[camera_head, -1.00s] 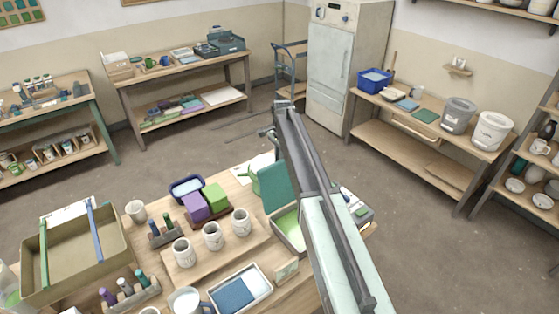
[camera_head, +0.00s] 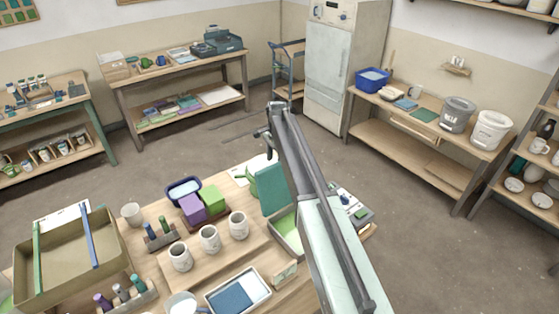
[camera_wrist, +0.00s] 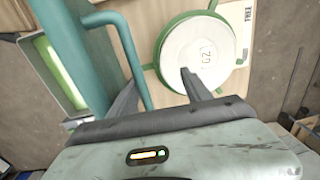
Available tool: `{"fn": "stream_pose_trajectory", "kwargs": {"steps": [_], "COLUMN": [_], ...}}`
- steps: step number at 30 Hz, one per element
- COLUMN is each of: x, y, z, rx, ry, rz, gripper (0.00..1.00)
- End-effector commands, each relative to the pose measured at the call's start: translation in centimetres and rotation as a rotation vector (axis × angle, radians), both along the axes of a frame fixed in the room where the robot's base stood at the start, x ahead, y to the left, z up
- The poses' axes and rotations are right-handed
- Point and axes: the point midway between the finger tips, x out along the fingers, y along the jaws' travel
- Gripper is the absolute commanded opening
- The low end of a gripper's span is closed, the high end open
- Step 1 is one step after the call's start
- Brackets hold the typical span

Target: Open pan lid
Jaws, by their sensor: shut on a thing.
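The pan (camera_head: 283,243) is a pale tray with bright green inside, near the right end of the front table. Its teal lid (camera_head: 272,190) stands raised, nearly upright, at the pan's far side. In the wrist view, the lid (camera_wrist: 68,48) is at the left, with its bent teal handle (camera_wrist: 127,50) on its outer face. My gripper (camera_wrist: 158,88) is at this handle, which passes between its fingers, and is shut on it. The bright green pan inside (camera_wrist: 60,72) shows beyond the lid's left edge. In the head view my arm hides the fingers and part of the pan.
A round white tub with a green rim (camera_wrist: 200,52) lies close to my right finger. Floor beyond is clear.

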Motion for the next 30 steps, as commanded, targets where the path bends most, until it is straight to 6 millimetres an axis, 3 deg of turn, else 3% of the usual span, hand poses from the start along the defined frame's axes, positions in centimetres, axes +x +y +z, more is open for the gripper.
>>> {"fn": "stream_pose_trajectory", "kwargs": {"steps": [8,18,21,30], "x": [0.2,-0.1,-0.2,-0.3], "y": [0.2,-0.1,-0.1,-0.2], "z": [1.1,7.2,8.1,7.9], "rx": [0.004,0.004,0.003,0.001], "ry": [-0.008,-0.006,-0.004,-0.002], "rz": [0.001,0.001,0.001,0.001], "gripper": [0.34,0.34,0.34,0.34]}}
